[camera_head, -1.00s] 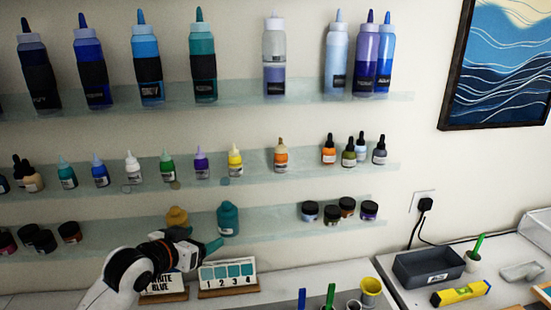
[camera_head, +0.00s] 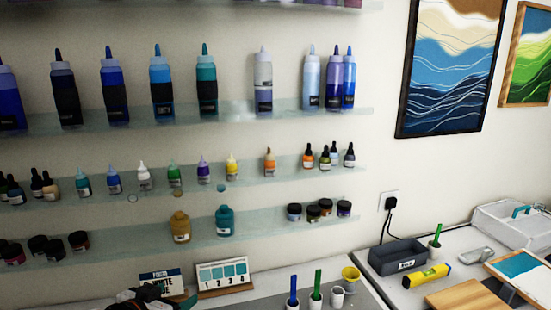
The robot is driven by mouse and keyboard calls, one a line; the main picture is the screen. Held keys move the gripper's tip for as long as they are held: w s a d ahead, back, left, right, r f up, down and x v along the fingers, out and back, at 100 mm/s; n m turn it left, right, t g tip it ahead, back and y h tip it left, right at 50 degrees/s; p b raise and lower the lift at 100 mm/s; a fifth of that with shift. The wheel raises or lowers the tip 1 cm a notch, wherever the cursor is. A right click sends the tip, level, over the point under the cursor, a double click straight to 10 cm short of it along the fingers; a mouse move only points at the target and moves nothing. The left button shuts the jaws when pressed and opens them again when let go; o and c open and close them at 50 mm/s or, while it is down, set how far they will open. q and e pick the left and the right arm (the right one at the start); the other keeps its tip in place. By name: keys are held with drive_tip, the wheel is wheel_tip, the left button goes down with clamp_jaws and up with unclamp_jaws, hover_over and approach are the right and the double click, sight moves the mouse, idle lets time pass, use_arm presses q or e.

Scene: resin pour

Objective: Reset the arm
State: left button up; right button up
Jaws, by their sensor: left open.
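My left gripper (camera_head: 170,299) shows only in part at the bottom edge, low in front of the lettered card (camera_head: 159,274). Its jaws are open, and I see nothing held in them. The rest of the left arm is mostly cut off by the frame. My right gripper is not in view. A mustard bottle (camera_head: 181,228) and a teal bottle (camera_head: 225,222) stand upright on the lowest shelf, above and apart from the left gripper.
A numbered swatch card (camera_head: 222,271) stands beside the lettered card. Cups (camera_head: 337,296) and green- and blue-handled tools stand on the table to the right. Further right are a dark tray (camera_head: 398,256), a yellow level (camera_head: 426,276) and a wooden board (camera_head: 466,299). Shelves of bottles line the wall.

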use_arm(q)
drive_tip(key=s+d+f+g+y, duration=0.2)
drive_tip(key=s+d+f+g, duration=0.15)
drive_tip(key=s+f, duration=0.95)
drive_tip(key=s+a+f+n+g+y, duration=0.1)
drive_tip(key=s+f+g, duration=0.1)
drive_tip(key=s, duration=0.6)
drive_tip(key=s+a+f+n+g, duration=0.1)
drive_tip(key=s+f+g, duration=0.15)
drive_tip(key=s, duration=0.65)
wheel_tip(320, 180, down, 29)
drive_tip(key=g+b, duration=0.2)
drive_tip(key=b, duration=0.2)
drive_tip(key=s+a+f+b, duration=0.2)
drive_tip(key=s+f+b, duration=0.1)
drive_tip(key=s+f, duration=1.4)
wheel_tip(320, 180, down, 3)
drive_tip(key=shift+a+m+g+y+b, duration=0.25)
drive_tip(key=shift+m+g+y+b, duration=0.05)
drive_tip(key=shift+m+g, duration=0.1)
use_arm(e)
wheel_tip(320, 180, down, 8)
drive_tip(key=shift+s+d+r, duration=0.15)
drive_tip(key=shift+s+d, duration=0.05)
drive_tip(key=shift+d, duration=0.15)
use_arm(q)
drive_tip(key=shift+s, duration=0.1)
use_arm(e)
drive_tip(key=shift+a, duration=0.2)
